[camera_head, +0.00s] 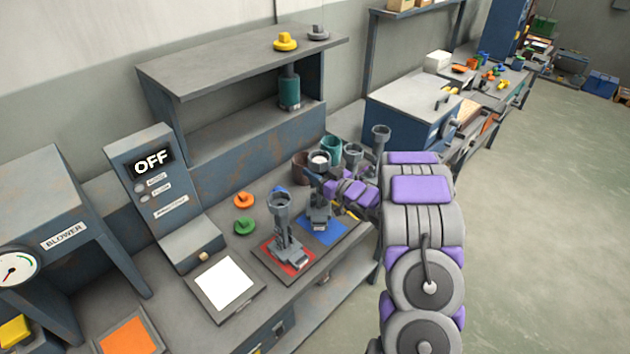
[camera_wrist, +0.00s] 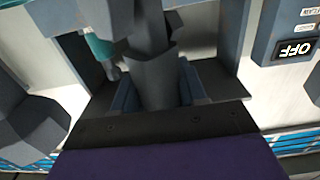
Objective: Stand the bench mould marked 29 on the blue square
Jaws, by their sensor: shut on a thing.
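My gripper (camera_head: 322,191) is shut on a grey mould (camera_head: 319,216) at the blue square (camera_head: 330,237). The mould looks upright over the square; whether its foot touches the square is hard to tell. My gripper hides its upper part. In the wrist view the mould's grey body (camera_wrist: 155,82) is between the jaws. A second grey mould (camera_head: 284,223) with a round open top stands upright on the red square (camera_head: 272,262), left of the blue one. I cannot read the number 29 on either mould.
A white plate (camera_head: 224,283) and orange and green knobbed pieces (camera_head: 244,226) lie to the left. Several cups, one teal (camera_head: 331,150), and a grey funnel-topped piece (camera_head: 381,137) stand close behind my gripper. A shelf (camera_head: 240,62) and a panel reading OFF (camera_head: 152,162) rise behind.

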